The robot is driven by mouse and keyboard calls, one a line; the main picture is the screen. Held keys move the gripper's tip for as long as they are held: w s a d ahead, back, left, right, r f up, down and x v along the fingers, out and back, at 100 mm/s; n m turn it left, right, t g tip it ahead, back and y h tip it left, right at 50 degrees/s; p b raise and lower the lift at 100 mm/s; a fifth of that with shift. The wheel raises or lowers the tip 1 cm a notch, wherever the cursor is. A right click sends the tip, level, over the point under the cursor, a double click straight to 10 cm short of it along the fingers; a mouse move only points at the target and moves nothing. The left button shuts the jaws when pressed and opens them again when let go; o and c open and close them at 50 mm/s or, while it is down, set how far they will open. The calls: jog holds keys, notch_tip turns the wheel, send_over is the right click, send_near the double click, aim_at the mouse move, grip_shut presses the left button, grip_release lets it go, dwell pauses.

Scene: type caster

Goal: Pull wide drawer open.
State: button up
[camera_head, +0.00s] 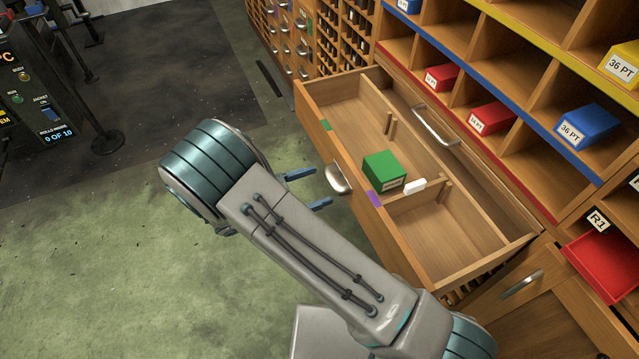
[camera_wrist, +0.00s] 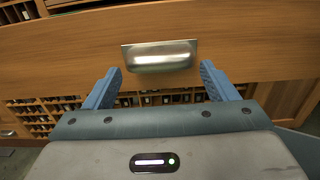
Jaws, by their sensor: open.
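The wide drawer (camera_head: 349,169) stands pulled out from the wooden cabinet in the head view, its inside showing. A metal cup handle (camera_head: 338,178) is on its front face; it also shows in the wrist view (camera_wrist: 160,56). My gripper (camera_head: 325,188) is open, with its two blue fingers pointing at the drawer front near the handle. In the wrist view the fingers (camera_wrist: 160,80) are apart, to either side of and below the handle, with nothing between them. I cannot tell whether a finger touches the drawer front.
A green box (camera_head: 383,170) and a small white piece (camera_head: 414,187) are in the drawer, among wooden dividers. Shelves with red, blue and yellow edges hold labelled boxes (camera_head: 588,125). A black machine (camera_head: 50,90) stands at left. The green floor (camera_head: 120,270) is clear.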

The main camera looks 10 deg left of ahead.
jog(key=v, duration=1.1)
jog(key=shift+s+a, duration=0.2)
jog(key=shift+a, duration=0.15)
